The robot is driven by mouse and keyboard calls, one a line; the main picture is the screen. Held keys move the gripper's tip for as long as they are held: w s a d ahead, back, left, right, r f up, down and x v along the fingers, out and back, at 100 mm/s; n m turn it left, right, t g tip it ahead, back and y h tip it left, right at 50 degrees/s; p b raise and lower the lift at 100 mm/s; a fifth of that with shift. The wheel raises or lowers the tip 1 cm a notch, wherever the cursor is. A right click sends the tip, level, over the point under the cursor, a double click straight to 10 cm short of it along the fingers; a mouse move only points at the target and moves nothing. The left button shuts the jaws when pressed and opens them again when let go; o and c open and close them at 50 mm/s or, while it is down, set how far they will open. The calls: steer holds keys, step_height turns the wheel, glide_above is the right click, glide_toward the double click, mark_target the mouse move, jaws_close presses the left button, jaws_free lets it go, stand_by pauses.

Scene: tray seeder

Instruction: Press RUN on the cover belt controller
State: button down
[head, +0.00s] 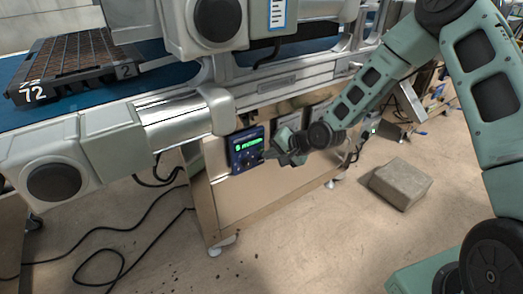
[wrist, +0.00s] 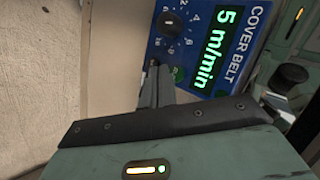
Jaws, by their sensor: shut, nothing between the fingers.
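The cover belt controller (head: 245,151) is a blue box on the front of the machine frame, with a green display. In the wrist view its panel (wrist: 200,62) reads "COVER BELT" and "5 m/min", beside a dark dial (wrist: 169,23) with numbers around it. A green button (wrist: 178,74) shows right beside my fingers, partly hidden by them. My gripper (head: 270,154) is shut and empty, its tips at the controller's face. In the wrist view the fingertips (wrist: 154,72) lie over the panel's lower left part. I cannot tell whether they touch it.
A grey block (head: 400,184) lies on the floor at the right. Black cables (head: 120,228) run over the floor at the left.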

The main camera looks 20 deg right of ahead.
steer(key=shift+w, duration=0.1)
stand_by(0.5)
steer(key=shift+w+a+p, duration=0.15)
steer(key=shift+w+p, duration=0.15)
